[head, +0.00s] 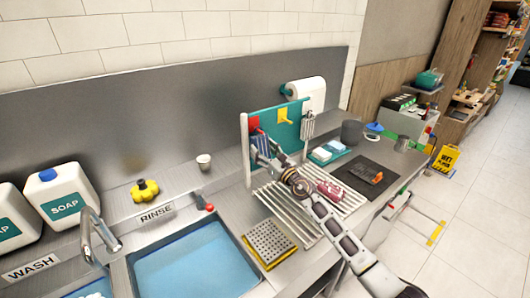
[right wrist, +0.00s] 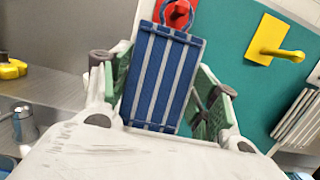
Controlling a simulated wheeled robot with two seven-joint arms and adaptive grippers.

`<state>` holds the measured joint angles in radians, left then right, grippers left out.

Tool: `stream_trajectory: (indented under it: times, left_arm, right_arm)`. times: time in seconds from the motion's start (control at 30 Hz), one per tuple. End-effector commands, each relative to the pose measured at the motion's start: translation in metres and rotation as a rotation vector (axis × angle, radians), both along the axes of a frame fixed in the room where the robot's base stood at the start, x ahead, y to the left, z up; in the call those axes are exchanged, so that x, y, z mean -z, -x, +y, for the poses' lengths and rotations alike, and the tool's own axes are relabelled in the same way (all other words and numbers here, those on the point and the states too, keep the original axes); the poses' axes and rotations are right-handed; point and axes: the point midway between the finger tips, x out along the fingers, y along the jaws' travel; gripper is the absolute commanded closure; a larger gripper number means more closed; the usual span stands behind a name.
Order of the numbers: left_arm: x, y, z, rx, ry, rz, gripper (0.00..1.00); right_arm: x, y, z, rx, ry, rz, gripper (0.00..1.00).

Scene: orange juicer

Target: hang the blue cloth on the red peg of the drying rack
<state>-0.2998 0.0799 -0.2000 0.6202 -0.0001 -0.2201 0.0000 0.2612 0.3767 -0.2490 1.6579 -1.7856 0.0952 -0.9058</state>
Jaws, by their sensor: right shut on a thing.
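The blue cloth (right wrist: 163,80), with pale stripes, is between the two green-padded fingers of my right gripper (right wrist: 165,95), which is shut on it. In the right wrist view its top edge is just below the red peg (right wrist: 178,14) and overlaps the peg's red plate. I cannot tell whether the cloth touches the peg. In the head view my right gripper (head: 263,148) is in front of the teal drying rack board (head: 270,118), below the red peg (head: 254,124), and hides most of the cloth. My left gripper is not in view.
A yellow peg (head: 286,117) is right of the red one. The rinse basin (head: 195,265), a yellow sponge (head: 145,190) and a white cup (head: 204,161) are to the left.

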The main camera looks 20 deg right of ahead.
Motion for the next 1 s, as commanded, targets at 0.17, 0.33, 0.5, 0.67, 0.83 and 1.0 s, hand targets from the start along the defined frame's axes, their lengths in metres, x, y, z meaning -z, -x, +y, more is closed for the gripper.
stream_trajectory:
  times: [0.17, 0.33, 0.5, 0.67, 0.83, 1.0]
  left_arm:
    - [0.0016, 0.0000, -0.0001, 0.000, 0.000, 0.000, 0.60]
    - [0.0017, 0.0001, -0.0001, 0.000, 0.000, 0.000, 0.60]
    - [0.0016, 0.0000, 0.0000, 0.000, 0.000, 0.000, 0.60]
    - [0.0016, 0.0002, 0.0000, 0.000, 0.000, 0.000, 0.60]
    - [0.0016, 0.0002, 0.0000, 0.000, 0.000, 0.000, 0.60]
    - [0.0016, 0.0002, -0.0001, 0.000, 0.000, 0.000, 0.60]
  right_arm:
    - [0.0018, -0.0031, 0.0009, 0.000, 0.000, 0.000, 0.59]
    - [0.0023, -0.0040, 0.0012, 0.001, 0.001, 0.000, 0.59]
    - [0.0021, -0.0039, 0.0013, 0.000, 0.001, 0.000, 0.59]
    - [0.0021, -0.0039, 0.0014, 0.000, 0.000, 0.000, 0.59]
    - [0.0021, -0.0039, 0.0014, 0.000, 0.000, 0.000, 0.59]
    - [0.0021, -0.0038, 0.0014, 0.000, 0.000, 0.000, 0.22]
